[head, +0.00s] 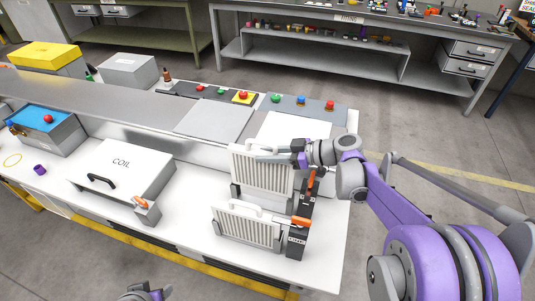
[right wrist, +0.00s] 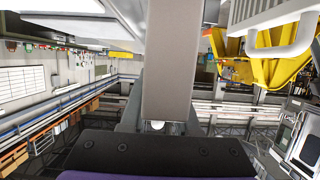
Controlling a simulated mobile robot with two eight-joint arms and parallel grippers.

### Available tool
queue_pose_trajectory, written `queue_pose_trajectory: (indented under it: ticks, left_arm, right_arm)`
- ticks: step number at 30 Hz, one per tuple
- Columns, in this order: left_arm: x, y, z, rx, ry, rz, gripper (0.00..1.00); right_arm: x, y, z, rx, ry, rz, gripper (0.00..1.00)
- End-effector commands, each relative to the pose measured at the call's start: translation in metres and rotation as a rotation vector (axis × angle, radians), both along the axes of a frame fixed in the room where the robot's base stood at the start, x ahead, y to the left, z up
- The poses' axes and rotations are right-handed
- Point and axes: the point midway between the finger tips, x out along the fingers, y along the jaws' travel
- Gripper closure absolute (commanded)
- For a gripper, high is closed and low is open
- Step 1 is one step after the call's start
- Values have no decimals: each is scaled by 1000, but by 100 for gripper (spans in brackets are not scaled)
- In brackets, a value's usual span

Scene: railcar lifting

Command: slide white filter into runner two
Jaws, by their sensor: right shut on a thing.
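A white slatted filter (head: 262,176) stands upright at the rear runner (head: 306,190), which has a dark end block and an orange lever. My right gripper (head: 273,157) is shut on its top, reaching in from the right. I cannot tell how deep its lower edge sits; the front parts hide it. A second white slatted filter (head: 243,231) with a white handle stands in the front runner (head: 297,242), whose orange lever is on top. In the right wrist view a white handle and slats (right wrist: 285,40) show at upper right. A piece of my left arm's end (head: 145,293) shows at the bottom edge.
A white COIL box (head: 125,168) with a black handle stands left on the white bench (head: 190,222). A row of coloured buttons (head: 240,97) lies behind. Bench space left of the filters is clear.

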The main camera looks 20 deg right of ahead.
Motion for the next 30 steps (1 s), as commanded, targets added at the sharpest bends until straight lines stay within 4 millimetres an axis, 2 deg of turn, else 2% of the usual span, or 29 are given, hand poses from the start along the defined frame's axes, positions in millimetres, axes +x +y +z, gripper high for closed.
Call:
queue_pose_trajectory:
  ticks: [17, 30]
  left_arm:
    - [1, 0, 2, 0, -2, 0, 50]
    - [-2, 0, -5, 0, 3, 0, 50]
  right_arm:
    - [0, 0, 0, 1, -1, 0, 100]
    - [0, 0, -9, 1, 1, 0, 100]
